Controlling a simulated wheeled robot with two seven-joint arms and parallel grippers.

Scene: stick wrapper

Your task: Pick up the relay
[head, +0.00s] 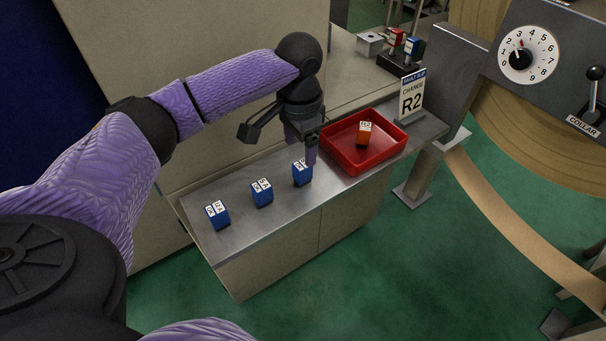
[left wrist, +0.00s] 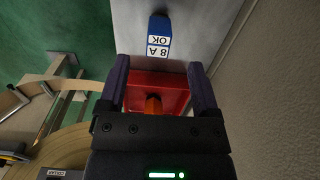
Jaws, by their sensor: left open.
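Three blue relays with white label tops stand in a row on the metal bench: one at the near left (head: 217,215), one in the middle (head: 262,192) and one nearest the tray (head: 302,173). An orange relay (head: 364,133) stands in the red tray (head: 345,155). My left gripper (head: 304,150) is open and empty, above and just behind the blue relay nearest the tray, partly overlapping it in the head view. My right gripper does not show.
A black holder (head: 402,61) with a red and a blue relay is at the back. A grey panel with a dial (head: 519,55) and lever is at right. The bench's front edge (head: 290,209) drops to green floor.

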